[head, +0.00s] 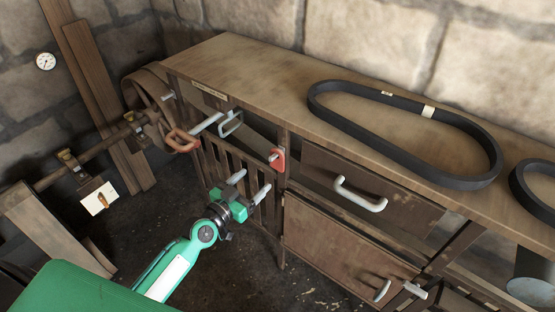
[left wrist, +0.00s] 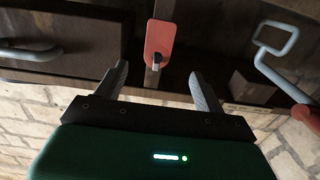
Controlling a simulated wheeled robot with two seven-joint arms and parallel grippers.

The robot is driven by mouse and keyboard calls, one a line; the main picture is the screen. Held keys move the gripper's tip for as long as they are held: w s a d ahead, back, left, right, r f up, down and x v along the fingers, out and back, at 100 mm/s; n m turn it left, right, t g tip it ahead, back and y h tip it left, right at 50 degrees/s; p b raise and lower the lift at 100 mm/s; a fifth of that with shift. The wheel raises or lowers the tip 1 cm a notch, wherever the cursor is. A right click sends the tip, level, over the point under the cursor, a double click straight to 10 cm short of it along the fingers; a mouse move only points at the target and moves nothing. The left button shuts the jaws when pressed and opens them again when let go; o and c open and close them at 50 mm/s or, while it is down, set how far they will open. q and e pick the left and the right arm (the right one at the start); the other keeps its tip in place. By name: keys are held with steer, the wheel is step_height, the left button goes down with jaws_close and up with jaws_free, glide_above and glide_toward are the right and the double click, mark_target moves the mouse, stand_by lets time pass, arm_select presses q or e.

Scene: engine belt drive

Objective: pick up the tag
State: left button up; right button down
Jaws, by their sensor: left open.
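A red tag (head: 278,160) with a small grey metal piece on it hangs at the front of the bench, left of the upper drawer. It also shows in the left wrist view (left wrist: 160,40), upright, straight ahead of the fingers. My left gripper (head: 252,184) is in front of the bench, below and slightly left of the tag. Its two grey fingers (left wrist: 158,78) are apart with nothing between them, and the tag lies beyond the tips, not touching them. My right gripper is not in the pictures.
A drawer (head: 395,200) with a pale handle is right of the tag. Left are a grey loop handle (head: 231,123) and a rusty-red handle (head: 182,140). A black belt (head: 400,165) lies on the bench top (head: 270,75). A white plate (head: 98,199) hangs far left.

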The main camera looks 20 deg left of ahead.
mark_target(272, 160)
arm_select(q)
steer(key=x, duration=0.3)
steer(key=p+x, duration=0.1)
steer(key=x, duration=0.2)
steer(key=r+x, duration=0.1)
steer(key=x, duration=0.2)
steer(key=shift+w+d+r+p, duration=0.1)
steer(key=shift+w+d+p, duration=0.1)
steer(key=shift+p, duration=0.2)
steer(key=x, duration=0.3)
steer(key=shift+w, duration=0.15)
steer(key=shift+w+d, duration=0.25)
steer(key=shift+w, duration=0.25)
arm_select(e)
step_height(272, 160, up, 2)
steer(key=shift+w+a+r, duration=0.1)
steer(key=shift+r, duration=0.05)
arm_select(q)
steer(key=c, duration=0.8)
steer(key=shift+c, duration=1.3)
